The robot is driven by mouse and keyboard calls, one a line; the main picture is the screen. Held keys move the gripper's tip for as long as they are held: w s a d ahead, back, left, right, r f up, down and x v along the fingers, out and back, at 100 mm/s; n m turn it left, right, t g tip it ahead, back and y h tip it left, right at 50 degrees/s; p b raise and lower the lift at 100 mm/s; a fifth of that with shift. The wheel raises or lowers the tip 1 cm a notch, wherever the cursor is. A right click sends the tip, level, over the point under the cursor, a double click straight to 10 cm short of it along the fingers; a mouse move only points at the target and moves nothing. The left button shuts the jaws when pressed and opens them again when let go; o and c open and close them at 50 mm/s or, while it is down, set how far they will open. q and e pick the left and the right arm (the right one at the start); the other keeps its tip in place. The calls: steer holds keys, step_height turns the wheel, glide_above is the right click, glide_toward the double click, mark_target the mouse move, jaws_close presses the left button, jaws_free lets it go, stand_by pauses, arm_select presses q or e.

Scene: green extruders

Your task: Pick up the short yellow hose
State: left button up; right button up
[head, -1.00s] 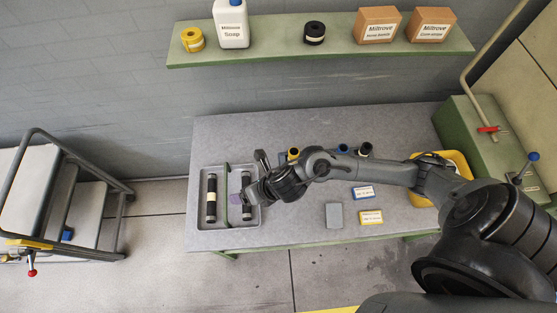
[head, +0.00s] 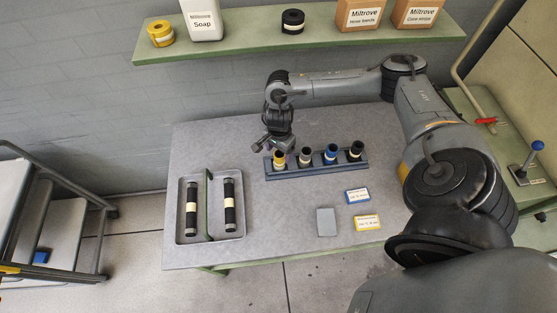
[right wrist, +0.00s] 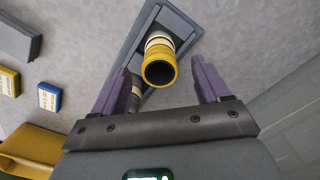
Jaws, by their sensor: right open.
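The short yellow hose (head: 279,159) stands upright at the left end of a blue-grey rack (head: 318,169) on the table. My right gripper (head: 275,145) is just above and behind it, pointing down. In the right wrist view the yellow hose's open top (right wrist: 159,68) sits between my right gripper's two purple fingers (right wrist: 160,88). The fingers are open, with a gap on both sides of the hose. A pale band shows below its yellow end. My left gripper is not in view.
A grey-beige hose (head: 305,156), a blue hose (head: 331,153) and a black hose (head: 356,150) share the rack. A grey tray (head: 211,236) holds two long dark hoses at the left. Small labelled boxes (head: 357,196) lie in front. A shelf (head: 250,40) overhangs the back.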

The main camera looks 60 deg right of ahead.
steer(key=shift+f+p, duration=0.45)
steer(key=shift+f, duration=2.75)
steer(key=c, duration=1.3)
steer(key=shift+o, duration=0.2)
steer(key=shift+r, duration=0.1)
